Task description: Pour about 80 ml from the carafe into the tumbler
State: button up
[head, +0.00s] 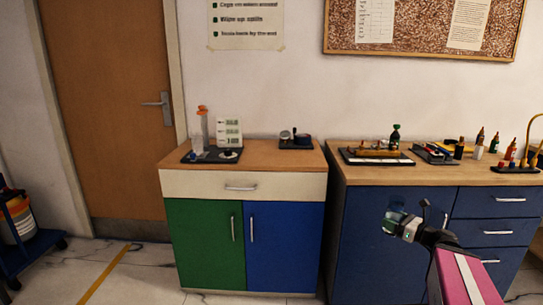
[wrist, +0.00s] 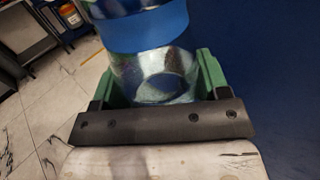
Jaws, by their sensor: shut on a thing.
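My gripper (head: 397,224) is in front of the blue cabinets, below the level of the right counter top. It is shut on a clear glass vessel with a blue band, apparently the carafe (head: 392,217). In the wrist view the carafe (wrist: 150,35) sits between the green finger pads (wrist: 155,88), with its upper part cut off by the frame edge. I cannot make out its liquid level. The tumbler is not clearly identifiable; a small clear vessel (head: 197,148) on the left cabinet's black tray may be it.
The black tray (head: 228,158) also holds a tall clear cylinder with an orange top (head: 203,122) and a small sign (head: 229,130). A dark device (head: 296,141) stands at the left cabinet's back right. The right counter (head: 430,174) carries racks and bottles. The left cabinet's front top is clear.

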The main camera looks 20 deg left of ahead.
aim_at(197, 143)
jog(key=k+j, duration=0.1)
jog(key=j, duration=0.45)
jog(key=k+j, duration=0.1)
jog(key=j, duration=0.4)
jog(key=k+j, duration=0.1)
jog(key=j, duration=0.45)
jog(key=k+j, duration=0.1)
jog(key=j, duration=0.45)
